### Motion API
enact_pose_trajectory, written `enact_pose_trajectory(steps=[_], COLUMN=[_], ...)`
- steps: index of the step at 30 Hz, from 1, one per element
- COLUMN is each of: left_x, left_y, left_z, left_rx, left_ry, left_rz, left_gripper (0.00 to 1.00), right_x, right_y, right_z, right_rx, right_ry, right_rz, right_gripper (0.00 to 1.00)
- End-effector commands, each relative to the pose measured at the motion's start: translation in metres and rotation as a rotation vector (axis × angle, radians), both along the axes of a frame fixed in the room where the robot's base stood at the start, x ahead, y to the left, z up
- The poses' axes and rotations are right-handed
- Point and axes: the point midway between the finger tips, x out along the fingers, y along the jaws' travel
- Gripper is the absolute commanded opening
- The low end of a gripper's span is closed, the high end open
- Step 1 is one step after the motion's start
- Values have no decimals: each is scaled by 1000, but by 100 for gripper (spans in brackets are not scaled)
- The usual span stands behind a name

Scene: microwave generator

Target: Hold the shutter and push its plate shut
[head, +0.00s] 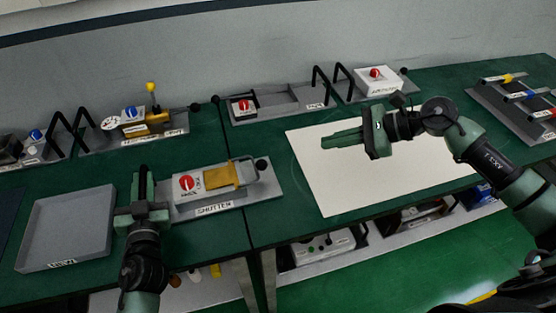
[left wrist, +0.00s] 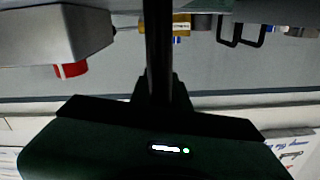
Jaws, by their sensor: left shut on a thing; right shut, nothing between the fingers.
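The shutter (head: 210,203) is a grey base labelled SHUTTER on the near left table. It carries a grey box with a red knob (head: 187,184), a gold plate (head: 222,177) and a black ball knob (head: 262,163) at its right end. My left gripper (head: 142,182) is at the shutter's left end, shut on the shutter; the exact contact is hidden. The left wrist view shows the box (left wrist: 60,32) and red knob (left wrist: 70,70) beside my dark fingers (left wrist: 158,45). My right gripper (head: 340,138) is shut and empty above the white sheet, away from the shutter.
A grey tray (head: 38,235) lies left of my left gripper. A device with blue and yellow knobs (head: 145,124) stands behind. Other fixtures (head: 290,98) line the wall. The white sheet (head: 330,185) is bare. A lower shelf (head: 325,255) holds devices.

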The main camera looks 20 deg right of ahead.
Motion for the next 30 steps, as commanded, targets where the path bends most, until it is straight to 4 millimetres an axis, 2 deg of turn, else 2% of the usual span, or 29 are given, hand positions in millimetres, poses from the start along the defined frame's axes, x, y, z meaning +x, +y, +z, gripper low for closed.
enact_pose_trajectory(steps=[1,4,5,6,7,8,17,20,23,30], left_x=[-1,-1,-1,-1,-1,-1,-1,-7,-20,-72], left_y=[0,0,0,0,0,0,0,0,-1,-2], left_z=[-6,-6,-6,-6,-6,-6,-3,-4,-4,-4], left_rx=[3,3,3,3,2,2,1,-1,-3,-4], left_ry=[11,11,12,11,11,10,5,6,8,9], left_rz=[1,1,1,1,1,1,0,0,2,3], left_gripper=[0,0,19,30,39,42,42,42,42,42], right_x=[0,0,0,0,0,0,0,0,0,0], right_y=[0,0,0,0,0,0,0,0,0,0], right_z=[-1,-1,-1,-1,-1,-1,-1,-1,-1,0], right_rx=[0,0,0,0,0,0,0,0,0,0], right_ry=[0,0,0,0,0,0,-1,-1,-1,-1], right_rz=[0,0,0,0,0,0,-1,-1,-1,-1], right_gripper=[0,0,0,0,0,0,0,0,0,0])
